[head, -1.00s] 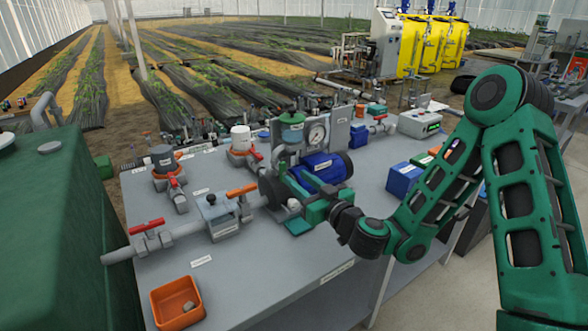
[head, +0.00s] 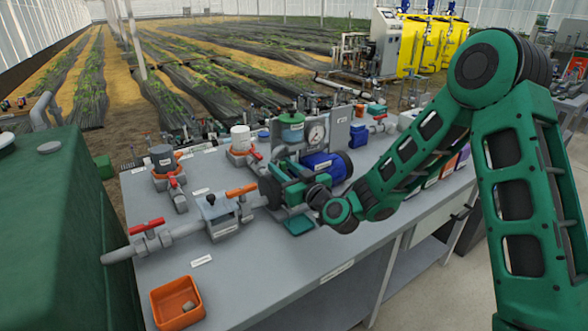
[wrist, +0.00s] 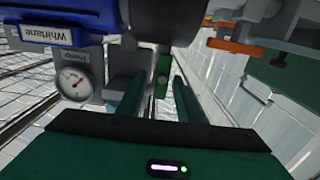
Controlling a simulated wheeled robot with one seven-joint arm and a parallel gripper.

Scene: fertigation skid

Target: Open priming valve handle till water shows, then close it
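My gripper (head: 284,168) is over the pump, in front of its blue motor (head: 322,164). In the wrist view its two fingers (wrist: 158,100) stand apart with nothing visibly held between them. A small green part (wrist: 162,74) shows beyond the gap; I cannot tell what it is. An orange handle (head: 242,190) sits on the grey pipe left of the pump; an orange handle also shows in the wrist view (wrist: 235,46). Red handles sit on the front pipe (head: 147,226) and a rear fitting (head: 174,181). I cannot tell which is the priming valve handle. No water is visible.
A pressure gauge (head: 316,133) and a green-topped clear pot (head: 292,128) stand behind the pump, close to my gripper. An orange bin (head: 177,301) is at the bench's front left. A large green tank (head: 60,240) stands left. The bench's front middle is clear.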

